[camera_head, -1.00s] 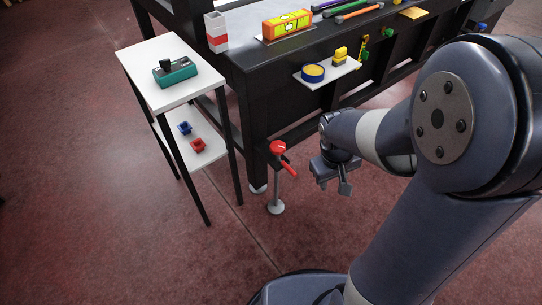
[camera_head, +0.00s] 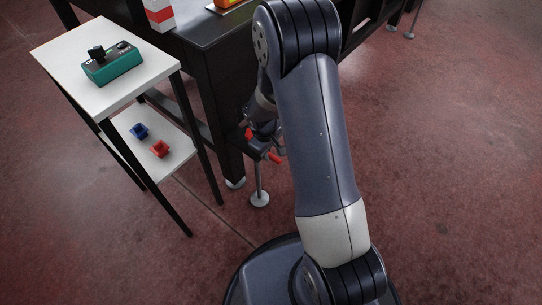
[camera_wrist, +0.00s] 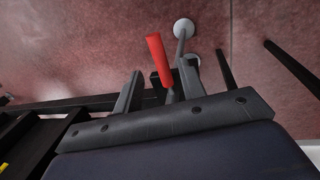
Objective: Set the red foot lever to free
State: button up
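The red foot lever (camera_head: 276,158) is on a thin metal post with a round foot, beside the near leg of the black table. In the head view my gripper (camera_head: 263,146) is right at the lever and covers part of it. In the wrist view the lever (camera_wrist: 155,50) sticks up between the two fingers of my gripper (camera_wrist: 160,70). The fingers are apart, with a gap visible on either side of the red handle. Whether a finger touches its lower part is hard to tell. The lever's hub is mostly hidden.
A white side table (camera_head: 60,50) with a teal device (camera_head: 113,66) stands to the left. Its lower shelf (camera_head: 177,140) holds a blue part (camera_head: 140,131) and a red part (camera_head: 159,148). The black table (camera_head: 205,30) stands close behind the lever. Floor at the right is clear.

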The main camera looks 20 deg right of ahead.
aim_at(273, 156)
jog(key=shift+w+d+f+b, duration=0.1)
jog(key=shift+d+f+b, duration=0.1)
jog(key=shift+f, duration=0.75)
jog(key=shift+w+d+f+b, duration=0.1)
jog(key=shift+f+b, duration=0.1)
jog(key=shift+f, duration=0.75)
jog(key=shift+c, duration=0.5)
grip_shut()
